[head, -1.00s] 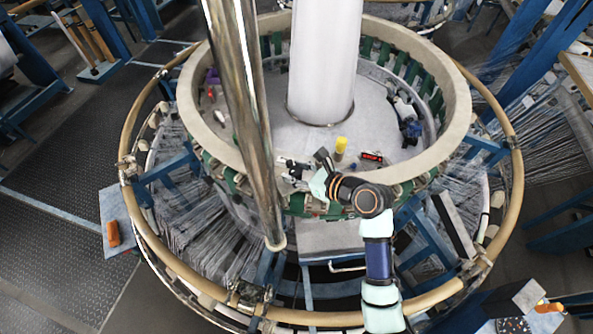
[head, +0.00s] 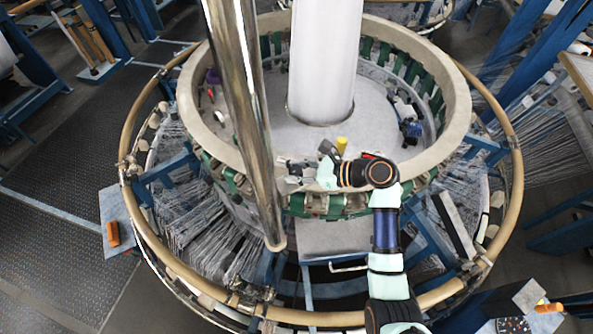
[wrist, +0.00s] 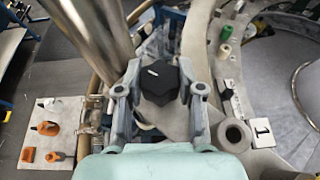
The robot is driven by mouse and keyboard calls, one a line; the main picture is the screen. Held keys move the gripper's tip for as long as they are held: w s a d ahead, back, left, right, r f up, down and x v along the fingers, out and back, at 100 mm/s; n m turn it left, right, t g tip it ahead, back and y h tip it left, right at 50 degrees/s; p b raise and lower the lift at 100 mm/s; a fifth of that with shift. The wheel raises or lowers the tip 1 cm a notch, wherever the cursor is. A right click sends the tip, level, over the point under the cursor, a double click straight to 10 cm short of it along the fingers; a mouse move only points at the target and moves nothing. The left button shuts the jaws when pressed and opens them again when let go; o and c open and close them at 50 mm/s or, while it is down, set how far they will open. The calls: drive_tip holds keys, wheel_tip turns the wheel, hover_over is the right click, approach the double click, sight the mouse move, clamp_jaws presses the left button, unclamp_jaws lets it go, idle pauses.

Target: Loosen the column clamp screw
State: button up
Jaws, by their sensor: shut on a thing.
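The column clamp screw has a black star-shaped knob (wrist: 158,82), seen from above in the wrist view. My gripper (wrist: 158,90) has its two fingers on opposite sides of the knob and is shut on it. The chrome column (wrist: 88,40) rises close beside the knob at upper left. A grey metal plate (wrist: 190,120) lies below and to the right of the knob. In the head view my gripper (head: 288,168) is just right of the tall chrome column (head: 240,120). The knob is too small to make out there.
The loom's pale ring (head: 455,110) curves around a white central cylinder (head: 325,60). A yellow object (head: 342,144) stands just behind my wrist.

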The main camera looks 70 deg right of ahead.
drive_tip(key=shift+n+y, duration=1)
drive_tip(key=shift+y, duration=0.1)
drive_tip(key=o, duration=1.2)
drive_tip(key=shift+g, duration=0.3)
drive_tip(key=shift+c, duration=0.2)
drive_tip(key=v, duration=1.2)
